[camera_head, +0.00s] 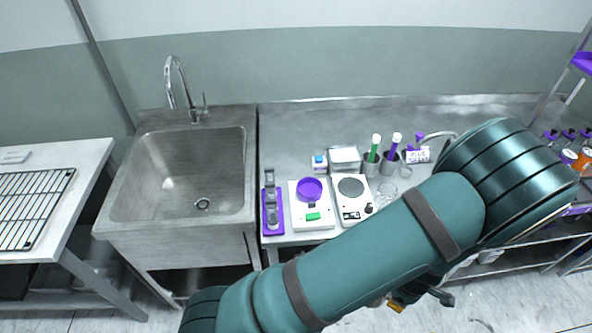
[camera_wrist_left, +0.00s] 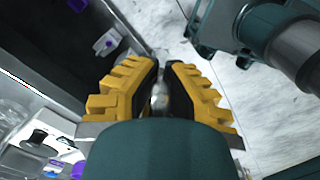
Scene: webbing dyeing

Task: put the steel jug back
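I cannot pick out the steel jug with certainty. A curved shiny metal edge (camera_head: 440,135) shows behind my left arm on the steel counter, but I cannot tell what it belongs to. My left arm crosses the head view from the lower left and bends at the right. Part of my left gripper (camera_head: 398,304) shows below it, off the counter's front. In the left wrist view, the yellow fingers of my left gripper (camera_wrist_left: 160,92) are close together. A small pale shape shows in the narrow gap; I cannot tell whether it is held. My right gripper is not in view.
The steel counter (camera_head: 300,125) holds a white scale (camera_head: 327,222) with a purple dish (camera_head: 310,188), a hot plate (camera_head: 351,187), and two cups with green (camera_head: 374,148) and purple (camera_head: 394,146) tools. A sink (camera_head: 150,180) stands left, a shelf right. My arm hides the counter's right part.

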